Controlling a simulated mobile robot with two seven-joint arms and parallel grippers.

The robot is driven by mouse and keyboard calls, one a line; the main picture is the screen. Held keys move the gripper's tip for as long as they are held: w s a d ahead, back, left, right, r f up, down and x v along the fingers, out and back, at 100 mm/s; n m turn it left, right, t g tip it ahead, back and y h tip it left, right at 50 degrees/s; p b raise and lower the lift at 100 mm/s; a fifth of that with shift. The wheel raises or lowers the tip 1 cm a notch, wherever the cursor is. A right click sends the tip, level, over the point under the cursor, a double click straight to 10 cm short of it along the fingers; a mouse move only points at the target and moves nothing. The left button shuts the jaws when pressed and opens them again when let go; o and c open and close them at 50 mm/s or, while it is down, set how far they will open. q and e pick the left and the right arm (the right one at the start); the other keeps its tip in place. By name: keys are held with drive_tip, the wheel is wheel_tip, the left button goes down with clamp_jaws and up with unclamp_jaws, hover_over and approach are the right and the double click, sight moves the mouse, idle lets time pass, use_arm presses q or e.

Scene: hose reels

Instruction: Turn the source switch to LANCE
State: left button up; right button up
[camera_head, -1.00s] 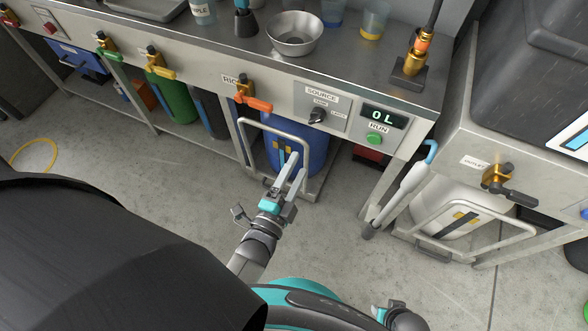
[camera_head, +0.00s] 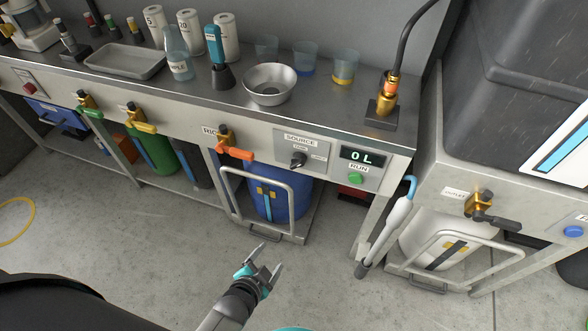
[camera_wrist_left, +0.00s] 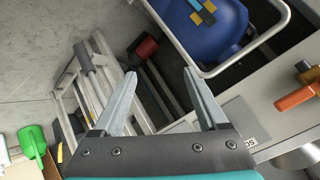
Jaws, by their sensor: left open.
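The source switch (camera_head: 298,159) is a small black knob on the SOURCE panel (camera_head: 315,151) on the bench front, left of the display. The panel's small labels are too small to read surely at this size. My left gripper (camera_head: 265,254) is open and empty, in front of and below the bench, well below and left of the switch. Its two fingers (camera_wrist_left: 160,95) show spread in the left wrist view, with nothing between them. The switch does not show in the wrist view. My right gripper is not in view.
A display reading 0L (camera_head: 362,156) and a green RUN button (camera_head: 356,179) sit right of the switch. An orange-handled valve (camera_head: 234,150) is on its left. A blue drum (camera_head: 290,197) stands below in a frame. A lance (camera_head: 385,235) leans at the bench's right end.

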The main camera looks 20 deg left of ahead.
use_arm(q)
drive_tip(key=s+a+f+n+g, duration=0.2)
drive_tip(key=s+f+n+g, duration=0.35)
drive_tip(key=s, duration=0.25)
drive_tip(key=n+t+b, duration=0.2)
drive_tip(key=n+t, duration=0.1)
drive_tip(key=t, duration=1.1)
approach(296, 166)
drive_tip(key=shift+g, duration=0.25)
drive_tip(key=w+b, duration=0.3)
drive_tip(key=w, duration=0.5)
drive_tip(key=shift+d+b, duration=0.1)
drive_tip(key=shift+b, duration=0.3)
drive_tip(key=shift+w+r, duration=0.1)
drive_tip(key=shift+w, duration=0.75)
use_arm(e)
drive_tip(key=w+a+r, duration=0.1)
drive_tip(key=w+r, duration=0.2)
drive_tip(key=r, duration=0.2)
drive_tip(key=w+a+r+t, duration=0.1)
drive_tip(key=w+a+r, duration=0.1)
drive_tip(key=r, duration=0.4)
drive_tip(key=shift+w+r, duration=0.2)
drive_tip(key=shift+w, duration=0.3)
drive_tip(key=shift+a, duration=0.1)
use_arm(q)
clamp_jaws()
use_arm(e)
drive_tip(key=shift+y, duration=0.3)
